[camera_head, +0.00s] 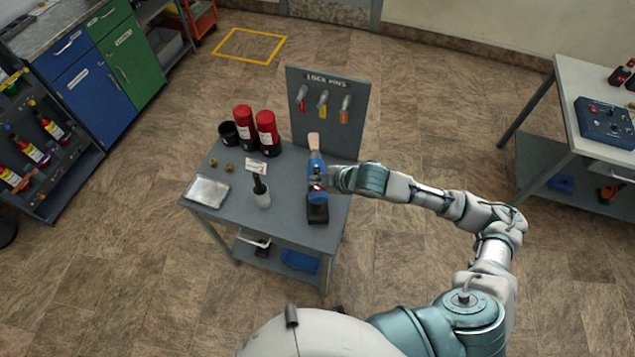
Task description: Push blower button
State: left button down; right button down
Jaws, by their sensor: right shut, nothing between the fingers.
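A blue upright tool with a tan tip (315,157), which looks like the blower, stands over a black base (317,211) near the right side of the small grey table (232,216). My right gripper (322,183) comes in from the right and is shut and empty. Its fingertips are at the lower part of the blue tool, close to a small red spot there. I cannot tell whether they touch it. The button itself is too small or hidden to make out. My left gripper is not in view.
On the table are red and black canisters (266,128), a dark-handled tool in a light cup (262,194) and a silver tray (207,190). A lock-pin board (328,125) rises at the table's back. Another workbench (588,131) stands right; cabinets (124,60) stand left.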

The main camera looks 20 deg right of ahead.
jog(key=shift+d+f, duration=0.15)
jog(key=shift+f, duration=0.15)
dwell(0.5)
jog(key=shift+d+r+p, duration=0.1)
jog(key=shift+r+p, duration=0.65)
jog(key=shift+p, duration=0.3)
notch_tip(320, 180, up, 6)
jog(key=p, duration=0.6)
